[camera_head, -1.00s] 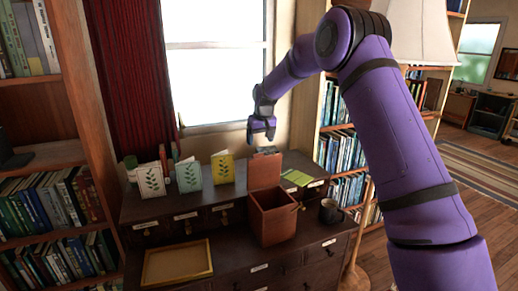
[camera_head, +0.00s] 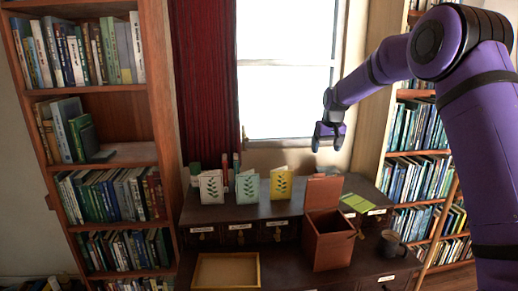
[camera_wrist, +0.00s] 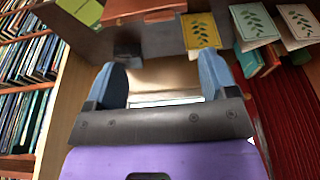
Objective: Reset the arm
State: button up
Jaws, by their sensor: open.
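My purple arm comes in from the right in the head view. My gripper (camera_head: 328,143) hangs in front of the window, above the back part of the dark desk. In the wrist view my gripper (camera_wrist: 165,80) shows two blue-grey fingers spread wide apart with nothing between them. The gripper is clear of the desk and touches nothing that I can see.
On the desk (camera_head: 372,272) stand a brown box (camera_head: 328,245) with a raised lid, white, green and yellow cards (camera_head: 279,186), a mug (camera_head: 390,243) and a wooden tray (camera_head: 227,271). Bookcases flank the desk on the left (camera_head: 118,155) and right.

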jog(key=s+a+r+t, duration=0.1)
jog(key=s+r, duration=0.7)
jog(key=s, duration=0.5)
jog(key=s+r, duration=0.7)
jog(key=s, duration=0.6)
jog(key=s+f, duration=0.2)
jog(key=s, duration=1.1)
jog(key=s+f+m+t, duration=0.1)
jog(key=s+f, duration=0.1)
jog(key=s, duration=1.1)
jog(key=shift+d, duration=0.2)
